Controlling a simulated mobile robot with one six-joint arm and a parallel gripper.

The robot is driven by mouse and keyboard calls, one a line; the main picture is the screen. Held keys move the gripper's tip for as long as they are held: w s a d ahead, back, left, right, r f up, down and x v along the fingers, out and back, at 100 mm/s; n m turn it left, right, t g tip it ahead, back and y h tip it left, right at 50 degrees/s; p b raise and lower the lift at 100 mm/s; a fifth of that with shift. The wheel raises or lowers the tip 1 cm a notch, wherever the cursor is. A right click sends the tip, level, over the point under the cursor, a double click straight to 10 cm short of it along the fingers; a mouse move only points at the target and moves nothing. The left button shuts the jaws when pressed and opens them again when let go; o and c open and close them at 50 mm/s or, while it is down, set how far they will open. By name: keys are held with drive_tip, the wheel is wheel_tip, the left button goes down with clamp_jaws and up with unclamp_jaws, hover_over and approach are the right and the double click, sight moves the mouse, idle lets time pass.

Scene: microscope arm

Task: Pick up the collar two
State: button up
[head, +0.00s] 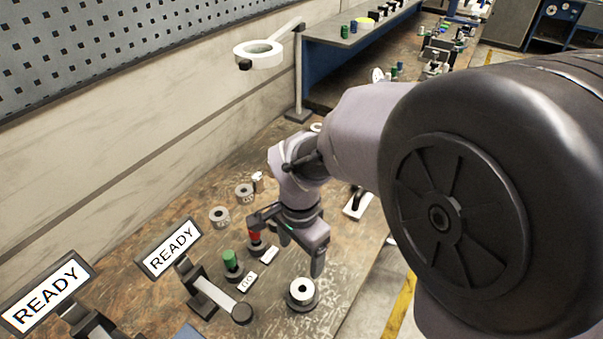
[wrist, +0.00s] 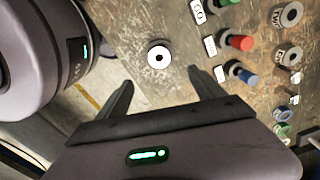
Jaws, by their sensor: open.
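A white ring-shaped collar (head: 301,288) with a dark centre sits near the front of the bench in the head view. It also shows in the wrist view (wrist: 151,58), ahead of and between my two fingertips, apart from both. Two grey collars, one (head: 219,213) nearer and one (head: 244,189) farther, stand near the wall; in the wrist view they lie at the right (wrist: 291,14) and (wrist: 290,57). I cannot read which collar is number two. My gripper (wrist: 159,80) is open, empty and pointing down above the bench; part of it is hidden in the head view.
Green (head: 229,257) and red (head: 254,236) buttons with white labels stand left of my gripper; a blue one (wrist: 247,78) shows in the wrist view. Two READY signs (head: 168,248) stand at left. A ring lamp (head: 259,54) rises behind. Bench around the white collar is mostly clear.

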drive_tip(key=b, duration=0.4)
hover_over(302, 287)
drive_tip(key=s, duration=0.1)
wheel_tip(302, 287, down, 11)
wheel_tip(302, 287, down, 6)
drive_tip(key=b, duration=0.3)
drive_tip(key=shift+s+a+r, duration=0.1)
drive_tip(key=shift+r, duration=0.2)
drive_tip(key=shift+c, duration=0.5)
clamp_jaws()
